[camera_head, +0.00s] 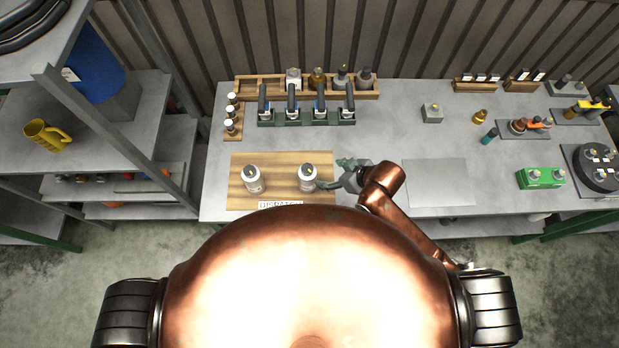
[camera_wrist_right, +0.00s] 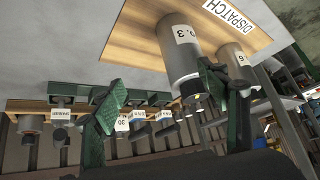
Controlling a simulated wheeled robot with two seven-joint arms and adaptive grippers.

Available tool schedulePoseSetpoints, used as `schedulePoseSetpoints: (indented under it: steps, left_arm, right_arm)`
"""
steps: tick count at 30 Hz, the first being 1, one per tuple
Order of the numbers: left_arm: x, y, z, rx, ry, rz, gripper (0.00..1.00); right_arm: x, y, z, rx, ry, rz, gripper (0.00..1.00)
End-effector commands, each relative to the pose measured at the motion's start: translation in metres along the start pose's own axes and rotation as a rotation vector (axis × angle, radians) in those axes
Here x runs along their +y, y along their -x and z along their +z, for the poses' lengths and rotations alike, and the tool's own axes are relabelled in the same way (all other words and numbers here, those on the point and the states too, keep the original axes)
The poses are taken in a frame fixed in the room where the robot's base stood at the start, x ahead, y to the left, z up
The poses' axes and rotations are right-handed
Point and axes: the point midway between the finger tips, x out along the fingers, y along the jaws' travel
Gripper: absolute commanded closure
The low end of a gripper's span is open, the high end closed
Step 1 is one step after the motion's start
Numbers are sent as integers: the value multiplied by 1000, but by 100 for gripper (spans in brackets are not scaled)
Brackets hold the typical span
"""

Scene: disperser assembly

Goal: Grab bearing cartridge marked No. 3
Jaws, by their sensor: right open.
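The No. 3 bearing cartridge (camera_wrist_right: 178,62), a grey-white cylinder whose label partly reads ".3", stands upright on the wooden DISPATCH board (camera_head: 281,200). It appears to be the right one of two cartridges there in the head view (camera_head: 307,181). My right gripper (camera_head: 332,174) is open, just right of the No. 3 cartridge. In the wrist view its green fingers (camera_wrist_right: 163,92) spread to either side of that cartridge; contact cannot be told. My left gripper is out of view.
A green rack (camera_head: 305,118) with several dark-handled items and a wooden tray (camera_head: 262,85) of bottles stand behind the board. A grey plate (camera_head: 437,182) lies to the right. A green box (camera_head: 540,179) and a round black fixture (camera_head: 597,166) are at the far right.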

Motion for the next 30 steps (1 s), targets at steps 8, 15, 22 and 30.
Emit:
schedulePoseSetpoints:
  steps: [8,15,22,30]
  left_arm:
    - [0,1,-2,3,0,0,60]
    - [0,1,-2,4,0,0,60]
    - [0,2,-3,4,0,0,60]
    - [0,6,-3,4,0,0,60]
  right_arm:
    - [-32,-31,-30,-78,273,-152,32]
    - [-24,-37,-22,-145,331,-184,32]
    - [-26,-54,-16,-156,333,-190,32]
    - [-33,-82,-7,-157,333,-189,32]
